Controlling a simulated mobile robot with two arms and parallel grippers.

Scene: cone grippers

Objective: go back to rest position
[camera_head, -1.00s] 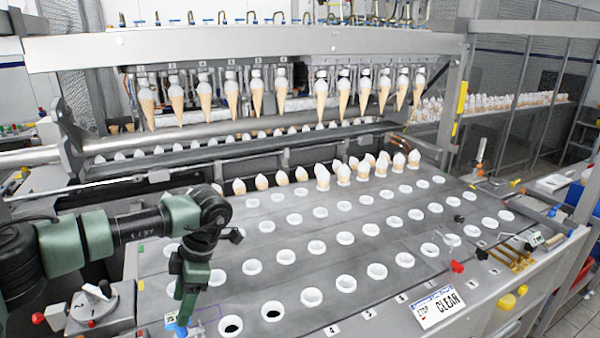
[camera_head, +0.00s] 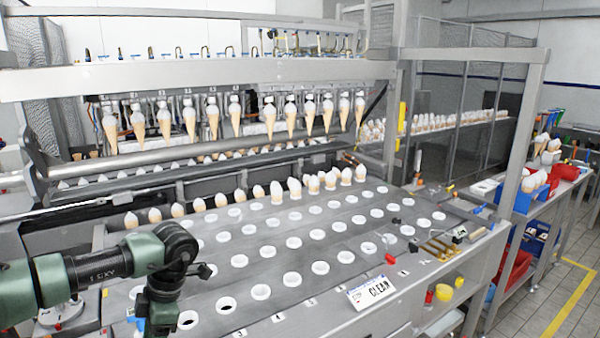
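One green and black arm of mine comes in from the left in the head view, its wrist bent downward over the front left corner of the machine deck. Its gripper is at or below the bottom edge and its fingers do not show. My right arm and gripper are not in view. Ice cream cones (camera_head: 327,115) hang in a row from the machine's upper bar. Several more cones (camera_head: 276,192) stand in the back row of the deck (camera_head: 330,268). The white ring holders (camera_head: 292,279) nearer the front look empty.
At the right, a side table holds a blue bin (camera_head: 522,195) with cones and a red bin (camera_head: 566,171). The tiled floor (camera_head: 545,300) at the right front is clear.

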